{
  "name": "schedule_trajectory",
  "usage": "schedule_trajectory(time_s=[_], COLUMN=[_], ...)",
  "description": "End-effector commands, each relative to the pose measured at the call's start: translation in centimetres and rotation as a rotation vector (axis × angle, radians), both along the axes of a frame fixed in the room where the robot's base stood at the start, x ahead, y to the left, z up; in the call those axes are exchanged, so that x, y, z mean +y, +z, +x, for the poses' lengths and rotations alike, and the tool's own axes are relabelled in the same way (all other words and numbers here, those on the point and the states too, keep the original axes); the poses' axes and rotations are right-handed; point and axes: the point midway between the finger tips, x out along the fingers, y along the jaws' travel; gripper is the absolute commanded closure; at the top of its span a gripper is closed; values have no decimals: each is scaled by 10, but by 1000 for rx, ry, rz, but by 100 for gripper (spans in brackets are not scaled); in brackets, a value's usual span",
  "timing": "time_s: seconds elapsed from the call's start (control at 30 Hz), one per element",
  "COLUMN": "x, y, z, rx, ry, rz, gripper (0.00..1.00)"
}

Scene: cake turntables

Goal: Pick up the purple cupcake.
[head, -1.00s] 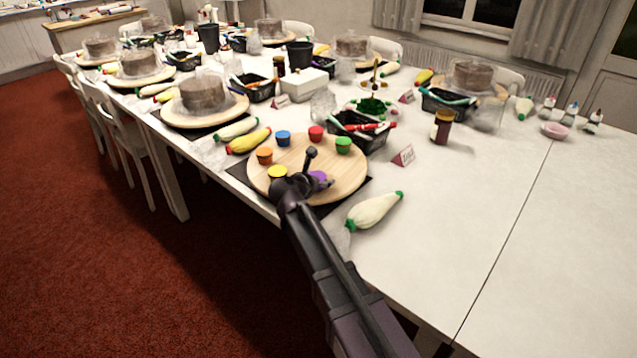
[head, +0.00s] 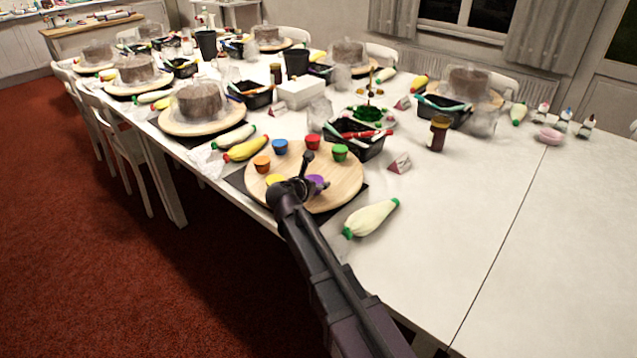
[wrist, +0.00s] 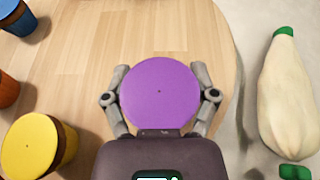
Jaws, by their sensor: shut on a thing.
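The purple cupcake (wrist: 160,92) sits between the two fingers of my gripper (wrist: 160,97) in the wrist view, with a finger against each side. My gripper is shut on it. In the head view the purple cupcake (head: 316,183) is partly hidden by my gripper (head: 306,182) at the front of the round wooden turntable (head: 335,187). I cannot tell whether the cupcake still touches the board.
A yellow cupcake (wrist: 38,145) stands close left of my gripper. Orange (head: 262,164), blue (head: 280,147), red (head: 312,142) and green (head: 340,152) cupcakes stand farther back. A cream piping bag (head: 371,217) lies right of the turntable.

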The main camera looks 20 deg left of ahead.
Motion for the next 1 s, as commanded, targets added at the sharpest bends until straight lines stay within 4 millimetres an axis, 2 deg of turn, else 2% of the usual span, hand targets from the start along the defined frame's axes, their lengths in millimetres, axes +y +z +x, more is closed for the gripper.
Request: schedule_trajectory(time_s=[0.03,0.2,0.3,0.7,0.8,1.0], x=[0,0,-13,-49,-56,-60], y=[8,25,21,30,31,32], z=[0,0,-28,-113,-129,-142], rx=[0,0,0,0,0,-1], ry=[0,0,1,2,1,1], rz=[0,0,-1,0,-1,0], gripper=[72,72,72,72,72,72])
